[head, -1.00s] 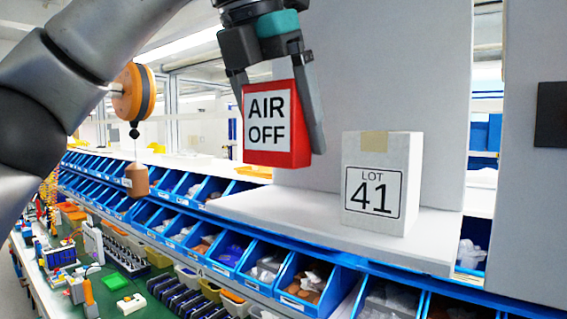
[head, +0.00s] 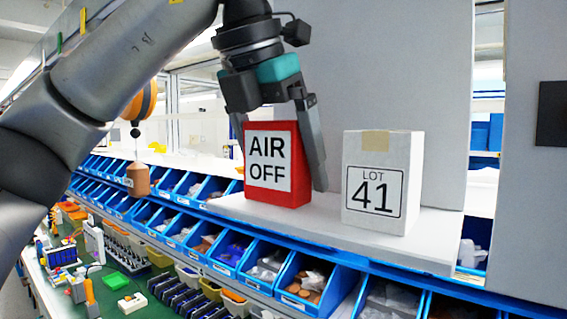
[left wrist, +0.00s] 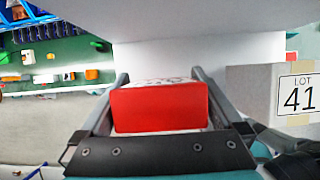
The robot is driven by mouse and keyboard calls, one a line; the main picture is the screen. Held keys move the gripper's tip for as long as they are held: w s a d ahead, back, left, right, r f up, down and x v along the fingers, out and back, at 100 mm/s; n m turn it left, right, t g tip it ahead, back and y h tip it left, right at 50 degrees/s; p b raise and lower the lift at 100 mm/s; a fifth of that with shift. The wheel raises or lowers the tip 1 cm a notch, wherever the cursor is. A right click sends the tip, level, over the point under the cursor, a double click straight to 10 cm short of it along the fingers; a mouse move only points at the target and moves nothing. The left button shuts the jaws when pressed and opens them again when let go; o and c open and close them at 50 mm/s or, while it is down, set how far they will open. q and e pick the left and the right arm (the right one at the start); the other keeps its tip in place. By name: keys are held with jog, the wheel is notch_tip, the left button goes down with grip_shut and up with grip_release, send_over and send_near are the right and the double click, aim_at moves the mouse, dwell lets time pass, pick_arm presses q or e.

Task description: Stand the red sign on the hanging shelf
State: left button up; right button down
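The red sign (head: 278,165) is a red block with a white "AIR OFF" face. It is upright at the left end of the grey hanging shelf (head: 325,222); its bottom is at or just above the shelf top, and I cannot tell if it touches. My left gripper (head: 280,150) comes from above with one finger along each side of the sign, closed on it. In the left wrist view the sign's red top (left wrist: 160,108) sits between the two fingers.
A white "LOT 41" box (head: 382,183) stands on the shelf to the right of the sign, with a gap between. A grey panel (head: 400,70) rises behind. Blue bins (head: 270,265) run below the shelf. A brown weight (head: 138,180) hangs at left.

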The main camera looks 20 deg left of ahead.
pick_arm(q)
jog(key=shift+r, duration=0.1)
jog(key=shift+r, duration=0.25)
jog(key=v, duration=1.1)
jog(key=shift+s+r, duration=0.2)
jog(key=shift+r, duration=0.1)
jog(key=shift+a, duration=0.1)
